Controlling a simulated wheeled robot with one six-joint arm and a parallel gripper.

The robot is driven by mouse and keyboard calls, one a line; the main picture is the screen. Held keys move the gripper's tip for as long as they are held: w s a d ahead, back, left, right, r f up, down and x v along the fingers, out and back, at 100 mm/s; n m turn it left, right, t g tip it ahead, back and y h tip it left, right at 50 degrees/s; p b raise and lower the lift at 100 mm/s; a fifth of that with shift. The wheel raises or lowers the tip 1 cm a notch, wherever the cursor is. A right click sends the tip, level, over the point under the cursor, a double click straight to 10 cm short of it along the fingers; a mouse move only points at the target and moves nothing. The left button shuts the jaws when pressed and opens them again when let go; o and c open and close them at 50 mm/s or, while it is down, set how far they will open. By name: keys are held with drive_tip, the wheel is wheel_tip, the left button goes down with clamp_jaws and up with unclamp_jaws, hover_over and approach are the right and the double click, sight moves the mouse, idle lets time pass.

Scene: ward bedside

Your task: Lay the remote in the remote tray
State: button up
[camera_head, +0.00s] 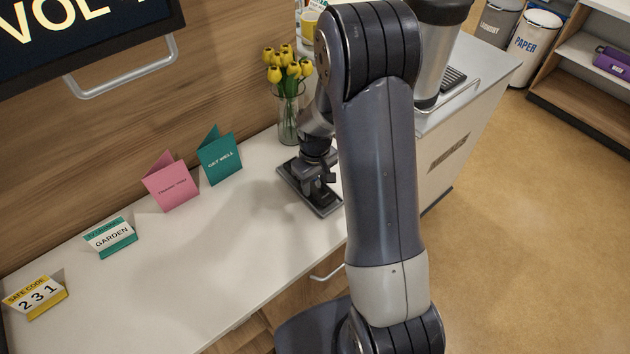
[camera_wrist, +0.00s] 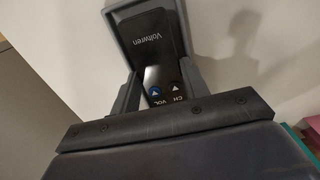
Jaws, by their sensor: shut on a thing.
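The remote (camera_wrist: 160,45) is black with several buttons and the name Voltwren on it. In the wrist view it lies between the fingers of my gripper (camera_wrist: 160,82), which is shut on its sides. The dark grey remote tray (camera_head: 299,192) rests on the white counter, and its raised edge (camera_wrist: 124,20) shows around the far end of the remote. In the head view my gripper (camera_head: 318,180) points down over the tray, within its outline.
A glass vase (camera_head: 288,118) of yellow flowers stands just behind the tray. A teal card (camera_head: 219,157), a pink card (camera_head: 171,186), a Garden sign (camera_head: 110,237) and a safe code sign (camera_head: 36,297) stand to the left. The counter's front middle is clear.

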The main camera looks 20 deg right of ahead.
drive_tip(key=shift+f, duration=0.2)
drive_tip(key=o, duration=1.1)
wheel_tip(320, 180, up, 11)
drive_tip(key=shift+f, duration=0.1)
wheel_tip(320, 180, down, 11)
drive_tip(key=shift+r+p, duration=0.3)
drive_tip(key=shift+r, duration=0.5)
